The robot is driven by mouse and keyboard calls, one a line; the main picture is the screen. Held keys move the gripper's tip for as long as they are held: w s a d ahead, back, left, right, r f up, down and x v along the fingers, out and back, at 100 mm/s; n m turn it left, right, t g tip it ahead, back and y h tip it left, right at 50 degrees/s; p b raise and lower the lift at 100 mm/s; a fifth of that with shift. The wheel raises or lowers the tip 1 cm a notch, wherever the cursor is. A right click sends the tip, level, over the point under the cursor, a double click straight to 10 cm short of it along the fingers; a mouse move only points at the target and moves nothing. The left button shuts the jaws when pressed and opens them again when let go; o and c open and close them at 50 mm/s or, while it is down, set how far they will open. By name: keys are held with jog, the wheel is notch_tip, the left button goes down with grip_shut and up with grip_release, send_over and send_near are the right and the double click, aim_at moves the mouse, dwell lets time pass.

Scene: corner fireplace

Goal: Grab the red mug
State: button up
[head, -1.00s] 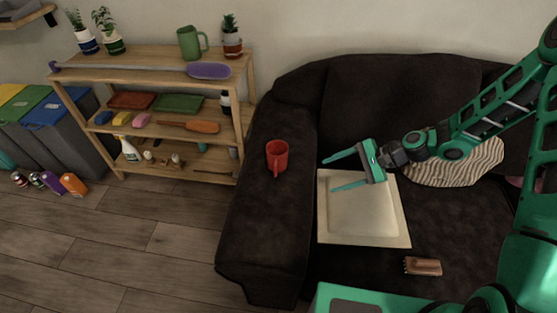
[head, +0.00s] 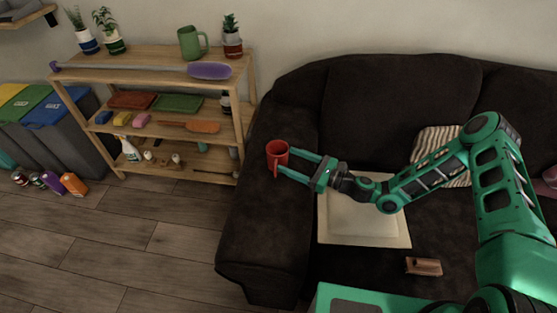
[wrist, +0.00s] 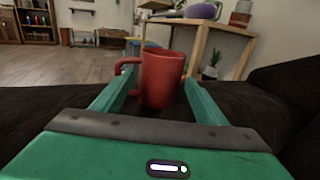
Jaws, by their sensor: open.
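The red mug (head: 277,155) stands upright on the dark sofa's left armrest (head: 262,215). My green gripper (head: 298,164) is at armrest height just right of the mug, with its fingers pointing left at it. In the wrist view the red mug (wrist: 161,78) stands ahead, between the two open fingers (wrist: 160,95), near their tips. Its handle points left in that view, towards the left finger. The jaws are open and not closed on the mug. Whether a finger touches the handle I cannot tell.
A cream square cushion or board (head: 363,226) lies on the sofa seat below my arm. A brown brush-like object (head: 423,266) lies in front of it. A striped pillow (head: 436,145) is behind my arm. A wooden shelf (head: 150,130) with several items stands left of the sofa.

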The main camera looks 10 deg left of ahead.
aim_at(270, 152)
jog(key=shift+x, duration=4.8)
jog(key=shift+w+f, duration=0.1)
jog(key=shift+d, duration=0.1)
jog(key=c, duration=1)
